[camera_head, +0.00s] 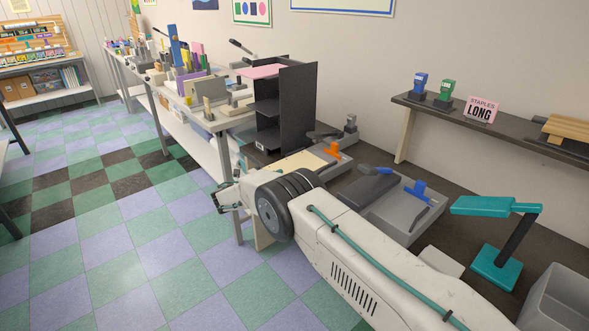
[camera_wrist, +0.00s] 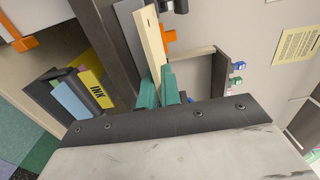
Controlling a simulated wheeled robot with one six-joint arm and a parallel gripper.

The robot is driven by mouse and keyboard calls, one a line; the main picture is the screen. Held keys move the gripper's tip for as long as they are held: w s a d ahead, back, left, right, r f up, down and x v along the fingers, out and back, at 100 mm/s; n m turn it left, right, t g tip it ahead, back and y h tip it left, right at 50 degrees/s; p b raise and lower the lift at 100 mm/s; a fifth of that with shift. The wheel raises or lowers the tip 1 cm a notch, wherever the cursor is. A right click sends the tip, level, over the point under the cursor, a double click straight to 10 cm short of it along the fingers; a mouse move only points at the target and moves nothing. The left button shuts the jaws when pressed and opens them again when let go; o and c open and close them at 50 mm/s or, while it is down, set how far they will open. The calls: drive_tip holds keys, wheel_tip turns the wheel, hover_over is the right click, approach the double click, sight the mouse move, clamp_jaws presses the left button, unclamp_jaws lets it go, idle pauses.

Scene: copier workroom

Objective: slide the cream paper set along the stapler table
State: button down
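In the wrist view a long cream strip (camera_wrist: 151,40), apparently this set, runs down toward my teal fingertips (camera_wrist: 160,88). Its lower end is at the narrow gap between them. I cannot tell whether the fingers touch or pinch it. In the head view my gripper (camera_head: 226,196) is low beside the table's left end, mostly hidden by my wrist.
A black shelf unit (camera_head: 286,108) stands behind the paper. A grey stapler with blue parts (camera_head: 395,200), a teal stapler (camera_head: 497,240) and a grey bin (camera_head: 557,300) stand to the right. The floor at left is open.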

drive_tip(key=shift+x, duration=0.95)
drive_tip(key=shift+f, duration=0.1)
drive_tip(key=c, duration=1.2)
unclamp_jaws()
drive_tip(key=v, duration=0.7)
drive_tip(key=shift+s+a, duration=0.2)
drive_tip(key=shift+a, duration=0.05)
